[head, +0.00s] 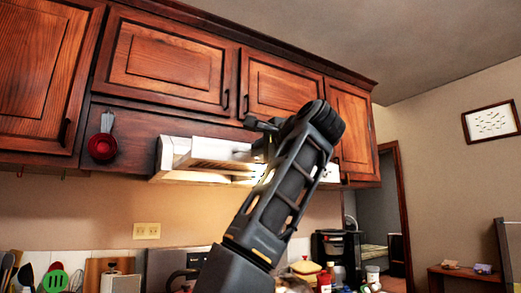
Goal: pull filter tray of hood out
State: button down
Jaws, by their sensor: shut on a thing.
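The white range hood (165,162) is mounted under the dark wood wall cabinets. Its filter tray (212,153) shows as a pale panel that sticks out from the front of the hood, with a slatted underside. My gripper (258,142) is at the right part of the tray's front edge and is shut on it. My arm crosses in front of the hood and hides its middle and part of its right side. The fingertips are small and partly hidden in this view.
Wood cabinet doors (168,62) with dark handles are close above the hood. Red measuring cups (102,147) hang at the left. The counter below holds utensils, a coffee maker (335,250) and jars. Open room lies at the right, before the doorway.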

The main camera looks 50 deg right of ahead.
jog(key=c, duration=1.2)
grip_release()
jog(key=shift+s, duration=0.1)
jog(key=shift+o, duration=0.2)
jog(key=b+v, duration=0.1)
jog(key=v, duration=0.7)
jog(key=shift+b, duration=0.3)
